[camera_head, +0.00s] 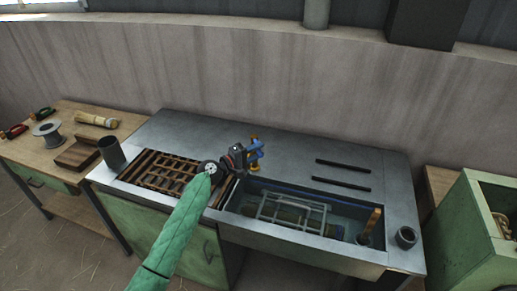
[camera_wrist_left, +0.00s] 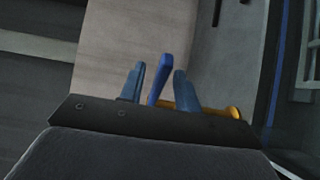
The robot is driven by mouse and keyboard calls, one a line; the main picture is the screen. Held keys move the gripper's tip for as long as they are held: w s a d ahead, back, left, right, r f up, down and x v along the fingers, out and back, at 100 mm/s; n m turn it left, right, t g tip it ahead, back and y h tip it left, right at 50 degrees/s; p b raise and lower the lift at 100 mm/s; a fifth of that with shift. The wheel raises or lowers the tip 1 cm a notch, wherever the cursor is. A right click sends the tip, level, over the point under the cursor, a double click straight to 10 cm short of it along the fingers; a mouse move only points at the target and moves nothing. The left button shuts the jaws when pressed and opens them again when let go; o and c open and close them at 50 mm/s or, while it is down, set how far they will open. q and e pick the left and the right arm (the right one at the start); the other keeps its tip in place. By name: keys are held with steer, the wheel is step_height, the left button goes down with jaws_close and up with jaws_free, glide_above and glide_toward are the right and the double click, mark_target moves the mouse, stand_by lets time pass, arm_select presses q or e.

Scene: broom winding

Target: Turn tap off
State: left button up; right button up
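The tap is brass with a blue lever handle (camera_wrist_left: 160,80). It stands at the back left of the sink, and its brass body (camera_head: 254,164) shows below my gripper in the head view. A brass part (camera_wrist_left: 215,111) also shows behind the right finger in the left wrist view. My left gripper (camera_head: 252,151) is at the tap. In the left wrist view its two blue-grey fingers (camera_wrist_left: 157,84) stand apart on either side of the lever, with a narrow gap on the left; contact on the right is unclear. My right gripper is not in view.
The sink basin (camera_head: 252,211) holds water and a wire rack (camera_head: 290,213). A wooden-handled tool (camera_head: 371,224) leans at its right end. A slatted wooden rack (camera_head: 160,171) and a dark cup (camera_head: 111,153) are left; a small dark pot (camera_head: 406,237) is right. Two dark bars (camera_head: 342,165) lie behind the basin.

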arm_select(q)
steer(key=shift+w+d, duration=0.2)
steer(key=shift+d, duration=0.1)
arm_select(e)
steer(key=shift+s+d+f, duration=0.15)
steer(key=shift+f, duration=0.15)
arm_select(q)
jaws_close()
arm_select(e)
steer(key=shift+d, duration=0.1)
